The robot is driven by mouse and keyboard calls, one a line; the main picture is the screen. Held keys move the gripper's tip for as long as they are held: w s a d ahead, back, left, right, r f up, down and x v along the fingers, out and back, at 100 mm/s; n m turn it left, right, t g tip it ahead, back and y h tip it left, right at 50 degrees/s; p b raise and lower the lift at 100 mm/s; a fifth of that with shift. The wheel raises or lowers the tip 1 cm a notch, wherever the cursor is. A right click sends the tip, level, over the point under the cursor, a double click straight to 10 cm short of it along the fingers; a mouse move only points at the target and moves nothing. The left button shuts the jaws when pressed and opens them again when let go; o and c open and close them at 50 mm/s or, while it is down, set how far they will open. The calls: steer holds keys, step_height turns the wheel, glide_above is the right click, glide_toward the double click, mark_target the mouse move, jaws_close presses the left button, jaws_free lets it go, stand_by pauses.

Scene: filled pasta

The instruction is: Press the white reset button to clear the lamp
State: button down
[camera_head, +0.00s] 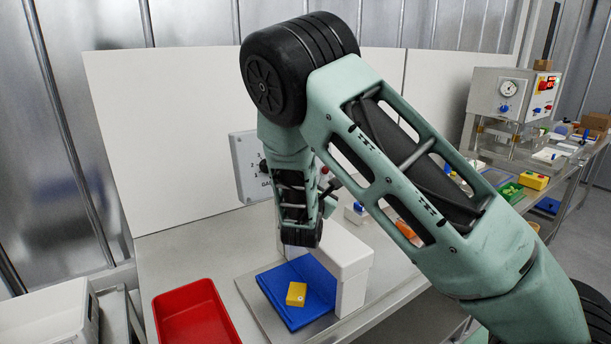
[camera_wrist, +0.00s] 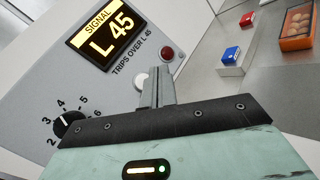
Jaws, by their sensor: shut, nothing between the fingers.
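In the wrist view a grey panel (camera_wrist: 105,95) carries a white round button (camera_wrist: 141,81), a red lamp (camera_wrist: 166,53) and a display (camera_wrist: 107,35) reading "SIGNAL L 45". The lamp is dark red; I cannot tell whether it is lit. My gripper (camera_wrist: 157,72) is shut and empty. Its fingers are in front of the panel and cover the right part of the button; I cannot tell whether they touch it. In the head view the panel (camera_head: 246,175) is partly hidden behind my arm, and the button and fingertips are not clearly visible.
A black dial (camera_wrist: 68,122) with numbers is on the same panel. On the bench are a red bin (camera_head: 195,315), a blue mat (camera_head: 275,285) with a yellow block (camera_head: 296,294), and a white stand (camera_head: 345,262). Blue (camera_wrist: 231,54) and red (camera_wrist: 248,18) small parts are right of the panel.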

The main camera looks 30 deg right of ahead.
steer(key=shift+w+f+b, duration=0.2)
steer(key=shift+w+b, duration=0.05)
steer(key=shift+w, duration=0.7)
steer(key=shift+w+f+b, duration=0.15)
steer(key=shift+w+b, duration=0.05)
steer(key=shift+w, duration=0.7)
stand_by(0.7)
steer(key=shift+w+b, duration=0.3)
steer(key=shift+w, duration=0.1)
steer(key=shift+w+a+f, duration=0.1)
steer(key=shift+w+f, duration=0.05)
steer(key=shift+w, duration=0.25)
stand_by(0.5)
stand_by(0.3)
steer(key=shift+s+r+b, duration=0.2)
steer(key=shift+s+b, duration=0.2)
steer(key=shift+s, duration=0.4)
steer(key=shift+s+r, duration=0.25)
steer(key=shift+s, duration=1)
steer(key=shift+s+r, duration=0.2)
steer(key=shift+s, duration=1.05)
